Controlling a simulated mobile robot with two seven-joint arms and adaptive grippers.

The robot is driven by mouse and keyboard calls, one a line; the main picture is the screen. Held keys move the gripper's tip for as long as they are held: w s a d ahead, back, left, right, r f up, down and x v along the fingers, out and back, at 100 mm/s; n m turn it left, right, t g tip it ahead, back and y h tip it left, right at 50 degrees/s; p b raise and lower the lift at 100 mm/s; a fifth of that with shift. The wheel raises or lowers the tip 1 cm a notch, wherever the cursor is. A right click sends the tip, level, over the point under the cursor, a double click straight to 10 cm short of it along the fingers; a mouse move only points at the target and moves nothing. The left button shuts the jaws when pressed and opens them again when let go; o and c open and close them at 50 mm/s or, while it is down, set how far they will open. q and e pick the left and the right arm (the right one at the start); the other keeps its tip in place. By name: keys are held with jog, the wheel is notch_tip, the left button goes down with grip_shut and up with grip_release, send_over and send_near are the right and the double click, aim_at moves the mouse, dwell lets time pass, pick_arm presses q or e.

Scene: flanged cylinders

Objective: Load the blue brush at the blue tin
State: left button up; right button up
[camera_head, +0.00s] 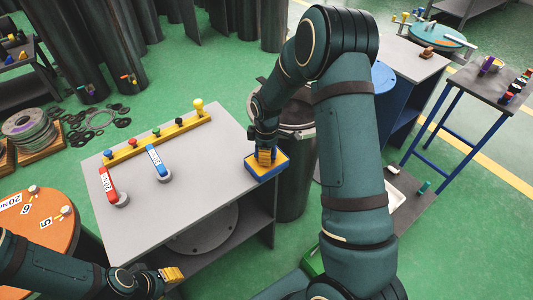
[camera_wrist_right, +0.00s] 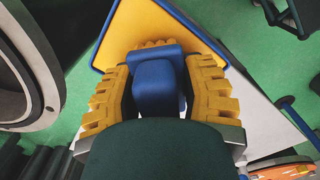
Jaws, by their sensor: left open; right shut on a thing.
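The blue tin (camera_head: 272,178) is a shallow blue-rimmed tray with a yellow-orange inside, at the right corner of the grey table. It also shows behind the fingers in the right wrist view (camera_wrist_right: 113,22). My right gripper (camera_head: 265,157) points down over the tin. Its yellow fingers are shut on the blue brush (camera_wrist_right: 156,84), which sits between them in the right wrist view. In the head view the brush is mostly hidden by the fingers, and I cannot tell whether it touches the yellow inside. My left gripper (camera_head: 173,274) is open and empty in front of the table.
On the grey table (camera_head: 205,175) lie a red-handled tool (camera_head: 109,185), a blue-handled tool (camera_head: 157,161) and a yellow bar with coloured knobs (camera_head: 150,141). An orange round table (camera_head: 40,218) stands at left. A dark drum (camera_head: 295,190) stands right of the table.

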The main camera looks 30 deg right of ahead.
jog(key=shift+r+p, duration=1.9)
jog(key=shift+r, duration=1.2)
